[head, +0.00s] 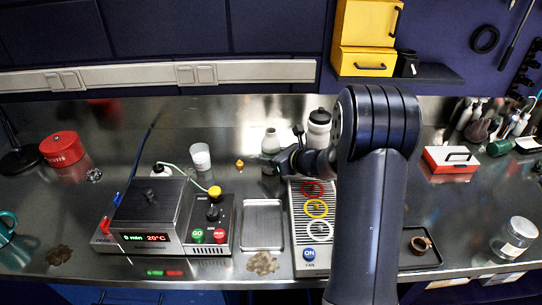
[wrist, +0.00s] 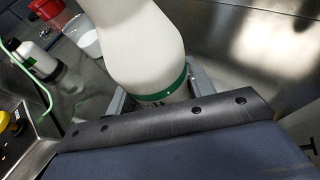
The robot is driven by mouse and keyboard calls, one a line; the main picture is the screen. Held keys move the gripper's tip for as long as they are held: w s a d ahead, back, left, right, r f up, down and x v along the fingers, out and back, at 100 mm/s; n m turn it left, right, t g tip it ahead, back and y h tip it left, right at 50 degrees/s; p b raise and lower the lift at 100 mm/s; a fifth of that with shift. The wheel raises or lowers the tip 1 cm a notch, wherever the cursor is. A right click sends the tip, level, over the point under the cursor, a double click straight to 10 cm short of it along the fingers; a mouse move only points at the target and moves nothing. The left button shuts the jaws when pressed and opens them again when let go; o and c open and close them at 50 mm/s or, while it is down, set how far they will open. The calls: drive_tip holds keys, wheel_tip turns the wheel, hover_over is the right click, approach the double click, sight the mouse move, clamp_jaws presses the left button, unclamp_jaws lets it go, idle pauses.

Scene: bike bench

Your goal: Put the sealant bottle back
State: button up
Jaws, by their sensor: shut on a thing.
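The sealant bottle, white with a green band low on its body, fills the upper middle of the wrist view (wrist: 140,45). My gripper (wrist: 160,92) is shut on it around the green band, one finger on each side. In the head view the bottle (head: 271,139) shows its pale upper part at the back of the steel bench, left of my wrist. My gripper (head: 276,160) is partly hidden there by my arm. I cannot tell whether the bottle's base touches the bench.
A black-capped white bottle (head: 318,128) stands close to the right of my gripper. A clear cup (head: 200,157) and a small yellow item (head: 240,164) are to the left. A slatted panel with coloured rings (head: 316,208) and an empty metal tray (head: 262,222) lie in front.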

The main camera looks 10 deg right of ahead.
drive_tip(key=shift+f, duration=0.2)
drive_tip(key=o, duration=1.1)
drive_tip(key=shift+r, duration=0.1)
drive_tip(key=shift+r, duration=0.1)
drive_tip(key=shift+s+d+r, duration=0.1)
drive_tip(key=shift+s+d, duration=0.05)
drive_tip(key=b+v, duration=0.1)
drive_tip(key=v, duration=1)
drive_tip(key=shift+s+d+r, duration=0.1)
drive_tip(key=shift+s+d, duration=0.05)
drive_tip(key=shift+s, duration=0.1)
